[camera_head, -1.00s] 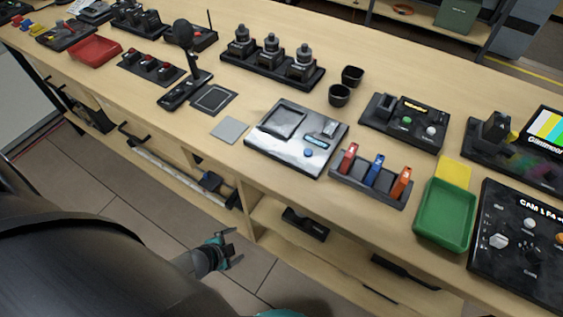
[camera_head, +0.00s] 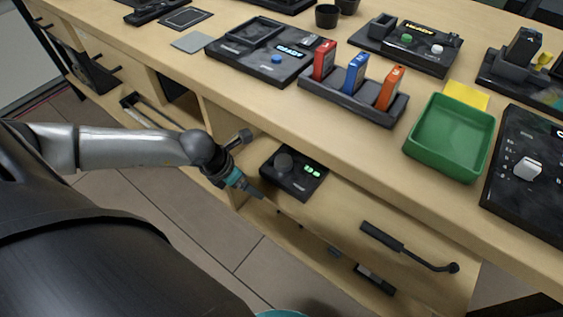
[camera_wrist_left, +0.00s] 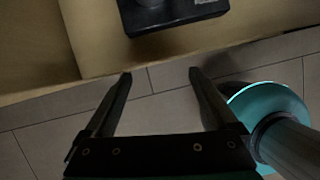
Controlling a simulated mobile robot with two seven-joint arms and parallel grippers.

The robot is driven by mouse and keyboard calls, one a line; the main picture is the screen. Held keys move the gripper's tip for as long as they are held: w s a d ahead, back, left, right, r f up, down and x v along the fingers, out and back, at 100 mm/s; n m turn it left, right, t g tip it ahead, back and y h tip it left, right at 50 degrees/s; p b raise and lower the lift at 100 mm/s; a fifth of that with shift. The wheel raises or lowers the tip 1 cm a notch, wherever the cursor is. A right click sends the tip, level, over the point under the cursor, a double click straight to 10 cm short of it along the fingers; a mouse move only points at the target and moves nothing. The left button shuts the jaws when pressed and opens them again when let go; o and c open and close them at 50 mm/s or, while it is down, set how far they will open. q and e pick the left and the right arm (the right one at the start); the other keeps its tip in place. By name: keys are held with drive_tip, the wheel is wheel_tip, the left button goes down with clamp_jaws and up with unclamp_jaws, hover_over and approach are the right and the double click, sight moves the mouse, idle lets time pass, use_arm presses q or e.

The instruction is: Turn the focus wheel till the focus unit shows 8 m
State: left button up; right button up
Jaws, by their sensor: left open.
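The focus unit (camera_head: 293,172) is a small dark box on the shelf below the counter. It has a round dark focus wheel (camera_head: 284,162) on its left and a lit green display (camera_head: 312,170) on its right, too small to read surely. My left gripper (camera_head: 256,193) is just left of and in front of the unit, apart from it. In the left wrist view my left gripper (camera_wrist_left: 160,75) is open and empty. Beyond its fingertips shows the focus unit's dark case (camera_wrist_left: 180,18), cut off by the top edge. My right gripper is not seen.
The counter (camera_head: 330,138) overhangs the shelf. A dark bar (camera_head: 382,237) lies right of the unit, and a dark knobbed piece (camera_head: 243,136) is left of it. Above are a green tray (camera_head: 450,165) and a rack (camera_head: 350,100) of coloured sticks. Open floor is in front.

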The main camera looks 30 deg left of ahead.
sight(283, 160)
use_arm(q)
drive_tip(key=shift+m+y, duration=0.3)
drive_tip(key=w+d+b, duration=0.1)
drive_tip(key=w, duration=0.3)
drive_tip(key=w+b, duration=0.2)
drive_tip(key=w, duration=0.1)
drive_tip(key=w+d+b, duration=0.1)
drive_tip(key=w+b, duration=0.1)
drive_tip(key=w, duration=0.2)
drive_tip(key=shift+w+d, duration=0.3)
drive_tip(key=shift+w+f, duration=0.1)
drive_tip(key=shift+f, duration=0.05)
drive_tip(key=shift+w+f+b, duration=0.15)
drive_tip(key=shift+f+b, duration=0.2)
drive_tip(key=shift+b, duration=0.1)
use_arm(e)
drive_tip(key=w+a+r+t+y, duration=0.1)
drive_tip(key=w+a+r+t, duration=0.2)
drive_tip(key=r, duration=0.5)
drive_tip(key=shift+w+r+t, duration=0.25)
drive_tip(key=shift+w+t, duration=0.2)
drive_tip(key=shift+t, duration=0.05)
use_arm(q)
drive_tip(key=shift+c, duration=0.2)
drive_tip(key=c, duration=1.3)
